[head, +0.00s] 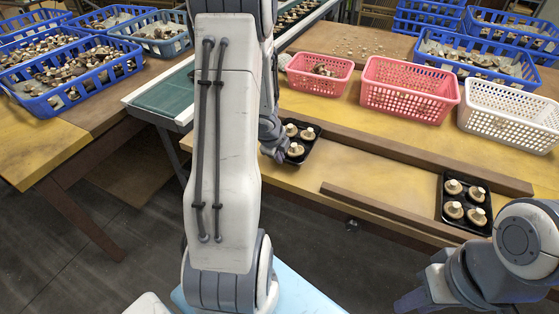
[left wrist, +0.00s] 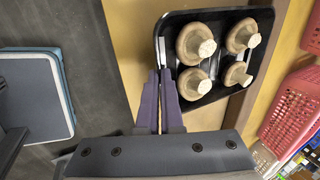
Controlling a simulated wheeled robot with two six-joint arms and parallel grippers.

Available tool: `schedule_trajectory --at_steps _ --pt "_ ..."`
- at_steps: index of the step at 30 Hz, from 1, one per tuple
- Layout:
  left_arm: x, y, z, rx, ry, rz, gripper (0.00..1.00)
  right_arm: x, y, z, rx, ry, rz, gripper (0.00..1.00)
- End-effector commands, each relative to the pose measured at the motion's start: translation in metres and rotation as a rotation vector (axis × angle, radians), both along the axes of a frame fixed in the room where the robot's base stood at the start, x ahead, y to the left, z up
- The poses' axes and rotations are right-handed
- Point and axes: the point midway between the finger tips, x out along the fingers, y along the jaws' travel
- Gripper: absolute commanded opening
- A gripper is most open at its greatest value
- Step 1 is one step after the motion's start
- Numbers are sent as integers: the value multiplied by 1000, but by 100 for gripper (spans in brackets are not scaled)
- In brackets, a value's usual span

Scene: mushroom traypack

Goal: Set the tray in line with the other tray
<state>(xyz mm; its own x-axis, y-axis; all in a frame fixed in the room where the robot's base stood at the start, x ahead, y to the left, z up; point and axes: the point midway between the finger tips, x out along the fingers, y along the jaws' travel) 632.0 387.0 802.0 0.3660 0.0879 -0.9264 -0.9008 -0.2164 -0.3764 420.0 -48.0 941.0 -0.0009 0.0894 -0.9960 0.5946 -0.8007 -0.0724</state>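I cannot tell if the tray is raised. The other black tray (head: 465,228), also with several mushrooms, sits at the right between the rails. My right gripper (head: 412,300) is low at the right, clear of both trays; its opening is unclear.
Two brown wooden rails, a back rail (head: 420,157) and a front rail (head: 390,210), border a clear strip left of the other tray. Two pink baskets (head: 408,90) and a white basket (head: 510,110) stand behind. A green conveyor (head: 165,98) is left.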

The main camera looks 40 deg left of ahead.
Motion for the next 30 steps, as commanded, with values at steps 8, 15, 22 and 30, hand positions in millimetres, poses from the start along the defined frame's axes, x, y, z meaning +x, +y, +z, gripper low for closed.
schedule_trajectory --at_steps 8,15,22,30 --pt "0 0 -2 0 -1 0 0 0 0 -2 0 0 0 33" --pt "0 0 -7 0 0 0 18 0 0 -6 0 0 0 33" --pt "1 0 -6 1 -3 0 33 0 0 -6 0 0 0 33" --pt "2 1 -2 3 -6 -1 33 0 0 -3 0 0 0 33"
